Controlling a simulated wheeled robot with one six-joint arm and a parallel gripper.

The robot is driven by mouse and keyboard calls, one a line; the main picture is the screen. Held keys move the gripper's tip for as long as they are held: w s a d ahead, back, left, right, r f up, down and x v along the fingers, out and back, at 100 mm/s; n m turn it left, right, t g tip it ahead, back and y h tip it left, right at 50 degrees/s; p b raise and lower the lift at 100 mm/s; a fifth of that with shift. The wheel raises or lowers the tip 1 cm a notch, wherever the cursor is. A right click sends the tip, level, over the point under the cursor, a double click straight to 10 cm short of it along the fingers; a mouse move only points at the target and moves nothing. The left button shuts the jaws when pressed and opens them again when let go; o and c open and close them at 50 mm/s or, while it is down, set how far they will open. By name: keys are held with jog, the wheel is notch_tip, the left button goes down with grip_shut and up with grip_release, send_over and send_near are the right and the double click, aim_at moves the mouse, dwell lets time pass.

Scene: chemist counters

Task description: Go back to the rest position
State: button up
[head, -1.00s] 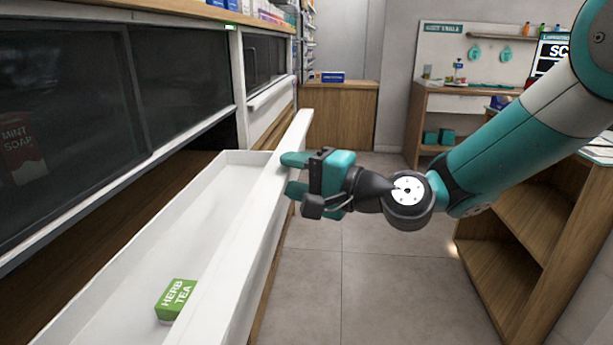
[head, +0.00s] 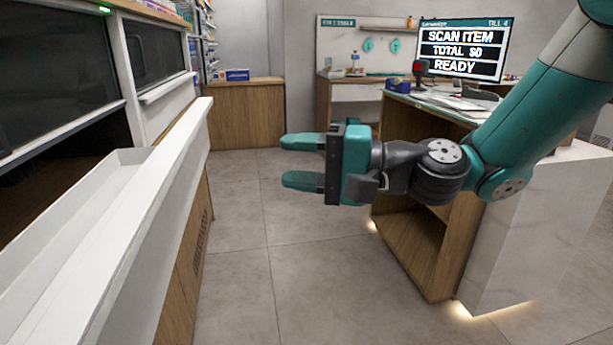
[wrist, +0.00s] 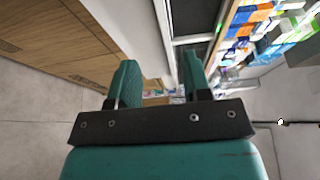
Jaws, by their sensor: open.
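My gripper (head: 301,162) is in the middle of the head view, over the open floor, with its teal fingers pointing left. The two fingers are apart and nothing is between them. It is clear of the open white drawer (head: 150,210) on the left. In the wrist view my gripper (wrist: 156,85) also shows empty, with spread fingers.
The pulled-out drawer runs along the left, below dark-fronted cabinets (head: 60,70). A till counter (head: 410,240) with a screen (head: 462,50) stands at the right. A wooden counter (head: 247,115) is at the back. The grey floor (head: 270,230) between them is free.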

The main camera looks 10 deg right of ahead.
jog(key=shift+s+d, duration=0.25)
jog(key=shift+d, duration=0.2)
jog(key=s+a+f+n+g+h, duration=0.3)
jog(key=s+f+n+g+h, duration=0.25)
jog(key=s+f+n, duration=0.35)
jog(key=s+d+n+g+h, duration=0.2)
jog(key=s+d+n+h, duration=0.1)
jog(key=s+d+h, duration=0.5)
notch_tip(320, 180, up, 15)
jog(key=y+p, duration=0.1)
jog(key=p, duration=1.5)
jog(key=shift+s+r, duration=0.15)
jog(key=shift+s, duration=0.15)
